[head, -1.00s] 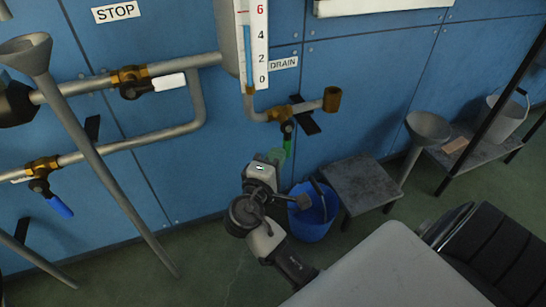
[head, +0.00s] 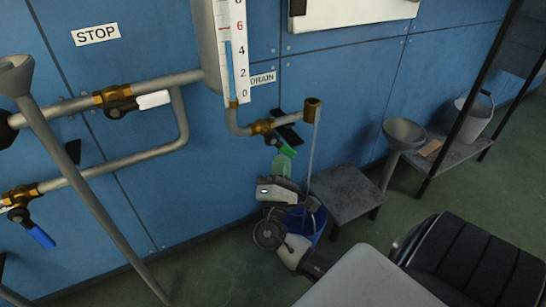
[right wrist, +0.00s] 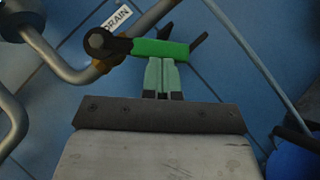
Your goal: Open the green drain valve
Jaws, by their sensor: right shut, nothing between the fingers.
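The green drain valve handle (head: 287,151) slants down to the right from its brass valve body (head: 263,127), below the DRAIN sign (head: 263,79). A thin stream of water (head: 311,150) falls from the brass outlet (head: 312,104) toward the blue bucket (head: 302,224). My right gripper (head: 284,158) is shut and empty. In the right wrist view its pale green fingertips (right wrist: 163,60) are at the lower edge of the green handle (right wrist: 160,48) and look to touch it, without gripping it. My left gripper is out of view.
A white-handled valve (head: 153,100) and a blue-handled valve (head: 41,236) sit on pipes to the left. A gauge (head: 232,50) hangs above the drain. A low grey table (head: 342,190), a funnel (head: 404,133) and a black chair (head: 480,260) stand to the right.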

